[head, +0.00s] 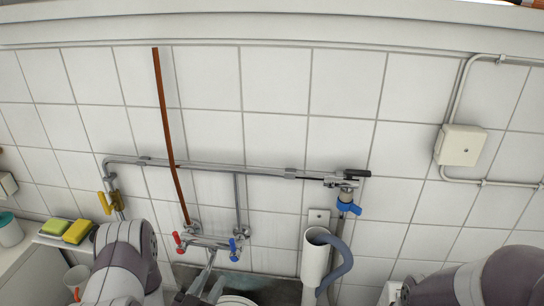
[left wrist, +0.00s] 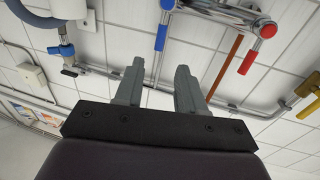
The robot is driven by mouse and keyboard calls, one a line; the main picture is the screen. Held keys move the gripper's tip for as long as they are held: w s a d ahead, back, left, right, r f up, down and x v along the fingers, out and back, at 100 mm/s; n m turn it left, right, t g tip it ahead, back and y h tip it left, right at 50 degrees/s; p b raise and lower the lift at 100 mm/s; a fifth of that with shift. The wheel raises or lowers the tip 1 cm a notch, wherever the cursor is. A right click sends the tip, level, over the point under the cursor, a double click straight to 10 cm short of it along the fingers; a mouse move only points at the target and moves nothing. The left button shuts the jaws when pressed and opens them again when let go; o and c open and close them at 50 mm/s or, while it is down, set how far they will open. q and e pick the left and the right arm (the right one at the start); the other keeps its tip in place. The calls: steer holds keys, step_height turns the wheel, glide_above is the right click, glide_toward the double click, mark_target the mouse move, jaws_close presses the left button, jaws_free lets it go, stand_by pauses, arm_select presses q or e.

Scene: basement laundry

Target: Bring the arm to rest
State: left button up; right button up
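My left arm (head: 125,262) comes in at the lower left of the head view, in front of the tiled wall. My left gripper (left wrist: 158,72) shows in the left wrist view with its two grey fingers apart and only wall and pipes seen between them. It holds nothing that I can see. In the head view the left gripper is mostly cut off by the bottom edge. My right arm (head: 485,280) shows at the lower right of the head view; its gripper cannot be made out.
A mixer tap (head: 208,241) with red and blue handles is on the wall near my left arm. A grey hose (head: 340,265) hangs from a white pipe. Sponges (head: 76,231) lie at the left. A blue-handled valve (head: 348,207) and junction box (head: 460,145) are on the wall.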

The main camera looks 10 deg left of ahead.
arm_select(q)
steer(key=s+a+f+g+y, duration=0.1)
steer(key=s+f+g, duration=0.1)
steer(key=f+g, duration=0.35)
steer(key=s+f+g+y, duration=0.1)
steer(key=s+f+g, duration=0.25)
steer(key=f, duration=0.35)
steer(key=s+a+r+n+g+y, duration=0.2)
steer(key=s+a+g, duration=0.1)
steer(key=s+g, duration=0.25)
steer(key=s+d+r+g, duration=0.1)
steer(key=d+r, duration=0.2)
steer(key=r, duration=0.5)
steer(key=s+d+r+g, duration=0.1)
steer(key=d+r, duration=0.1)
steer(key=r, duration=0.5)
steer(key=shift+s+d+r+n, duration=0.25)
steer(key=shift+d+r+n, duration=0.05)
steer(key=shift+d+r, duration=0.1)
steer(key=shift+s, duration=0.2)
steer(key=shift+w, duration=0.15)
